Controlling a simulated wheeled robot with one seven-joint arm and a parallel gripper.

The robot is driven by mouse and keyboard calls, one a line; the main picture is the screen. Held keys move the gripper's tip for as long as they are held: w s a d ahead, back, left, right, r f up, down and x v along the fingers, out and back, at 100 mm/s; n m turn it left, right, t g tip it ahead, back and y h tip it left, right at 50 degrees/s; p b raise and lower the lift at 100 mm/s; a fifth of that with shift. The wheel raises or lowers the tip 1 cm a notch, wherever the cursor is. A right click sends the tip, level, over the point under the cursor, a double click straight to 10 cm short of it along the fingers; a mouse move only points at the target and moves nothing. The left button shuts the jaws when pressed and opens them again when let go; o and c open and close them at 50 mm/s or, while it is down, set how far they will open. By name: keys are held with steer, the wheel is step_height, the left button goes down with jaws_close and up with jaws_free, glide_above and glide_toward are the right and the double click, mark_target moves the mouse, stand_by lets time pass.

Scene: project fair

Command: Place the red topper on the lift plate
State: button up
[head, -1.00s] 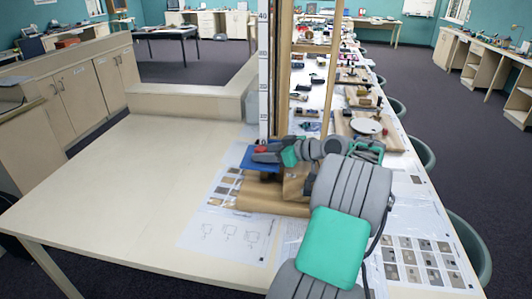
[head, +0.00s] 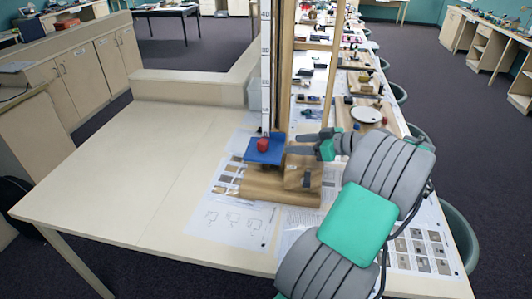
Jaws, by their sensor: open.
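The red topper (head: 263,144) rests on the blue lift plate (head: 264,156), near the plate's far edge and close to the tall ruler. The plate sits beside the wooden tower, above a brown paper-covered base. My gripper (head: 294,138) is to the right of the topper, pointing left, apart from it and empty. Its fingertips lie close to the tower post, and the finger gap is small in this view.
The tall wooden tower (head: 283,60) with a white ruler (head: 266,75) stands behind the plate. A brown box (head: 303,172) is just right of the plate. Printed sheets (head: 225,222) lie in front. The table's left side (head: 130,170) is clear.

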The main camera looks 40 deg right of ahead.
steer(key=w+a+g, duration=0.3)
steer(key=w+a, duration=0.2)
steer(key=a, duration=0.7)
steer(key=w+a+g, duration=0.3)
steer(key=w+a, duration=0.2)
steer(key=a, duration=0.7)
steer(key=s+a+f+m+g+h, duration=0.1)
steer(key=s+a+m+g+h, duration=0.1)
steer(key=s+a, duration=1.2)
steer(key=shift+s+a+f+m+h, duration=0.4)
steer(key=shift+a+m+h, duration=0.1)
steer(key=shift+a+h, duration=0.3)
